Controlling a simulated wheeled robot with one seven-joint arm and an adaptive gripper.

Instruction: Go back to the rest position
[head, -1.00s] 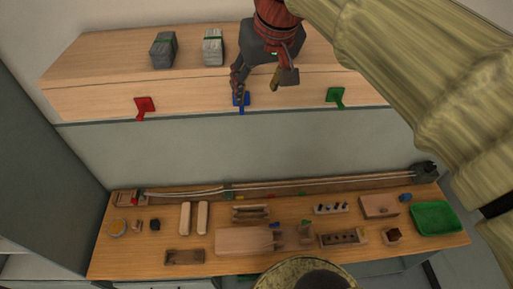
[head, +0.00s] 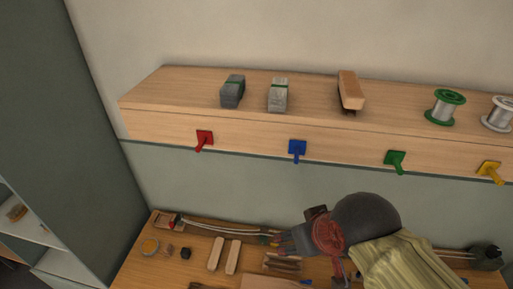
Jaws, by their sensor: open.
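My gripper (head: 308,258) is in the lower right middle of the head view, in front of and above the workbench (head: 137,268). Its fingers are spread apart, with no object visible between them. My arm comes in from the lower right and hides part of the bench. The gripper is below the wall shelf (head: 160,125) and clear of it in the picture.
The shelf carries two grey bundles (head: 232,92) (head: 279,96), a wooden block (head: 350,91) and two spools (head: 445,107) (head: 497,114). Red (head: 204,139), blue (head: 297,149), green (head: 395,161) and yellow (head: 489,170) hooks stick out from its front. Small wooden parts lie on the bench.

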